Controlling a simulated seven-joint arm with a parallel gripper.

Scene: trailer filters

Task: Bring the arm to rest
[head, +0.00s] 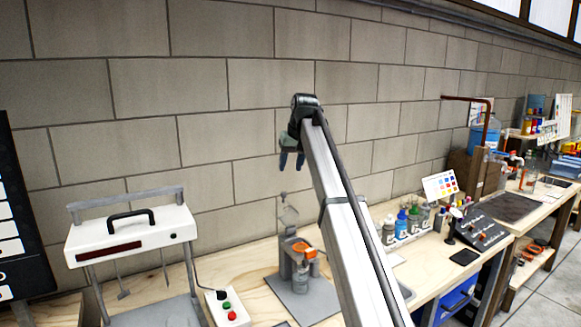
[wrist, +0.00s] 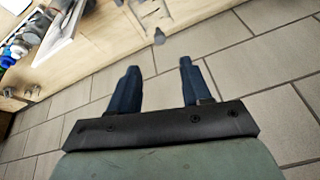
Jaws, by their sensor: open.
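My gripper (head: 291,161) hangs in the air at the far end of my arm, in front of the block wall and above the workbench. In the wrist view its two dark blue fingers (wrist: 158,84) stand apart with nothing between them. Tiled floor and the edge of the wooden bench lie beyond the fingertips. Nothing touches the gripper in either view.
Below the gripper, a grey fixture with an orange part (head: 300,262) stands on the workbench (head: 258,290). A white handled device (head: 130,237) is at left, a button box (head: 226,308) beside it. Bottles (head: 402,224) and a control panel (head: 482,228) are at right.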

